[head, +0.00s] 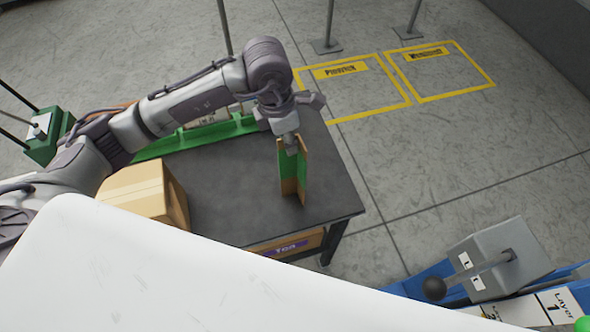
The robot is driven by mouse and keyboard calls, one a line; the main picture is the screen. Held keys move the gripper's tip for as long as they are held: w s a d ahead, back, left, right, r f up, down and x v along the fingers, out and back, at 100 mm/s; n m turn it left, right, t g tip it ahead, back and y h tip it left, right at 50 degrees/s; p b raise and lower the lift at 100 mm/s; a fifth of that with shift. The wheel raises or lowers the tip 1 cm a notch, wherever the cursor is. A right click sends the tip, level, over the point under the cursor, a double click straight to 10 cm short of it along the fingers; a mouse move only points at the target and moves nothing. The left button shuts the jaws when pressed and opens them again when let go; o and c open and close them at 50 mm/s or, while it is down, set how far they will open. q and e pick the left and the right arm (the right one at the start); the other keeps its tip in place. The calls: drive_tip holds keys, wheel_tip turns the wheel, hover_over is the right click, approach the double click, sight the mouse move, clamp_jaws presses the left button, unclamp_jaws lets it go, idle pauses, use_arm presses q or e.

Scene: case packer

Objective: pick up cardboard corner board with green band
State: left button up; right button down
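The cardboard corner board (302,172) stands upright near the right end of the dark table. It is brown with a broad green band across its upper part. My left arm reaches in from the left, and my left gripper (291,146) points down at the board's top edge. A fingertip overlaps the top of the board in this view. The fingers are small and partly hidden, so I cannot tell whether they are closed on it. The board's foot appears to be at the tabletop. My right gripper is not in view.
A cardboard box (139,192) sits on the table's (240,195) left part. A green rail (180,140) runs along the far edge. A grey lever box (497,262) is at lower right. Yellow-marked floor zones (352,88) lie beyond. A white surface covers the foreground.

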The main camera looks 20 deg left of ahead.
use_arm(q)
clamp_jaws()
drive_tip(key=shift+r, duration=0.1)
